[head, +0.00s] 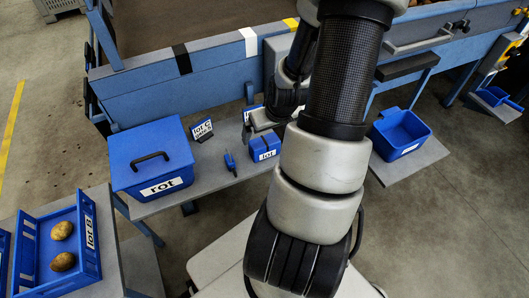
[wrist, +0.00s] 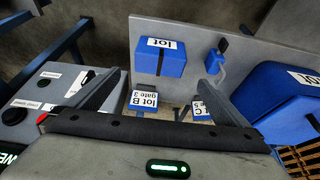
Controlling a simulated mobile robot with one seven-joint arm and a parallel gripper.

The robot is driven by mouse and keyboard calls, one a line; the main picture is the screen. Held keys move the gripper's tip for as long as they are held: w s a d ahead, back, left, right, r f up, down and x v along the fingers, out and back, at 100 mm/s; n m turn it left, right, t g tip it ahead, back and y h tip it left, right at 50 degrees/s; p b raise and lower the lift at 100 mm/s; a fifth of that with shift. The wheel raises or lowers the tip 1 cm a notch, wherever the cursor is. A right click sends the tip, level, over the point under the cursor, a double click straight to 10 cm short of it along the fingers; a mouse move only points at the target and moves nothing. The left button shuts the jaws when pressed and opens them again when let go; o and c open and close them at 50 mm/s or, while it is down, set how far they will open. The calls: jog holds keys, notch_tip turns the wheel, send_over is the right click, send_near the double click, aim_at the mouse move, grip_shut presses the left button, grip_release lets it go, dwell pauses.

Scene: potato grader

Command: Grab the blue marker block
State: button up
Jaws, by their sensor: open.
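A blue block (head: 265,148) with a white "lot" label sits on the grey shelf, right of a small blue handled tool (head: 230,161). I take it as the marker block. In the wrist view the block (wrist: 160,64) lies beyond my fingertips, between their lines. My gripper (head: 262,121) is just behind the block in the head view, partly hidden by my arm. Its jaws are spread and empty in the wrist view (wrist: 155,85), and I see no contact with the block.
A lidded blue "rot" box (head: 150,151) stands left on the shelf (head: 207,181). A "lot C" sign (head: 202,129) stands behind the tool. An open blue bin (head: 400,132) is at right. A blue "lot B" tray (head: 86,258) holds two potatoes at lower left.

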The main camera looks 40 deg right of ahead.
aim_at(265, 141)
jog(key=x, duration=0.3)
jog(key=shift+b, duration=0.3)
jog(key=x, duration=0.1)
jog(key=b+x, duration=0.1)
jog(key=x, duration=0.2)
jog(key=shift+s+f+b, duration=0.2)
jog(key=shift+s+b, duration=0.1)
jog(key=shift+b, duration=0.05)
jog(key=shift+w+f, duration=0.25)
jog(key=shift+f, duration=0.15)
jog(key=shift+d, duration=0.1)
jog(key=c, duration=1.3)
